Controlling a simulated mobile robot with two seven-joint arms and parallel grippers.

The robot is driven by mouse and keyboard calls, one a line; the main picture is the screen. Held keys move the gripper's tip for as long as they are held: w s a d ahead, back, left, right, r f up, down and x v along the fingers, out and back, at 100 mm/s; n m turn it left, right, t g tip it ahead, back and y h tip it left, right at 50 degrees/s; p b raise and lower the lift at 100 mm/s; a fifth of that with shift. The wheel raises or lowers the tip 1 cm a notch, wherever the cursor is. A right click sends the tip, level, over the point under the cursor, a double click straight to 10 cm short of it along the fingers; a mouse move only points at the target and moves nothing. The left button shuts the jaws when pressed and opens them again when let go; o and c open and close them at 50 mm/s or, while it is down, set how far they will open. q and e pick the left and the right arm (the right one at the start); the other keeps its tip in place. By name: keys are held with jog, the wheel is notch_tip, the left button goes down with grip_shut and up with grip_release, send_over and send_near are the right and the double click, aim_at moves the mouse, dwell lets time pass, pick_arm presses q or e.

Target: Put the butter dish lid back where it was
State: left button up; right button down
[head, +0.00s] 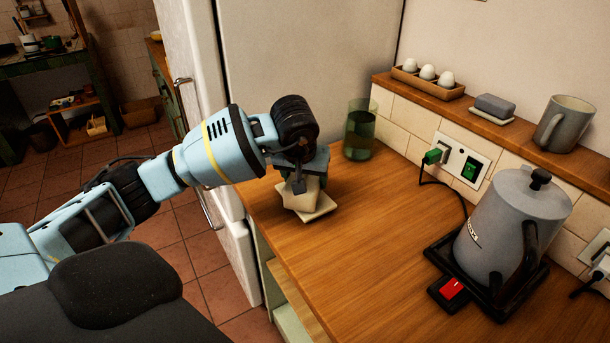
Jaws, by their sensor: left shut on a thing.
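My left gripper (301,186) points down near the left edge of the wooden counter, shut on the cream butter dish lid (314,189). The gripper covers much of the lid. The cream, square butter dish (308,213) is directly under the lid and sticks out around it, on the counter. I cannot tell whether the lid rests on the dish or hangs just above it. My right gripper is not in view.
A green glass (360,135) stands close behind the dish. A grey kettle (508,225) sits on a black base at right, its cord running to a wall socket. A ledge holds eggs (427,73), a grey block (495,104) and a mug (565,123). The counter's middle is clear.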

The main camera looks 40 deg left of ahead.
pick_arm(q)
jog(key=shift+f, duration=0.2)
jog(key=o, duration=1.1)
jog(key=shift+o, duration=0.9)
jog(key=v, duration=0.6)
jog(key=shift+s+r, duration=0.1)
jog(key=shift+r, duration=0.2)
jog(key=shift+s+d+r, duration=0.1)
jog(key=shift+s+r, duration=0.15)
jog(key=shift+r, duration=0.35)
jog(key=shift+f, duration=0.1)
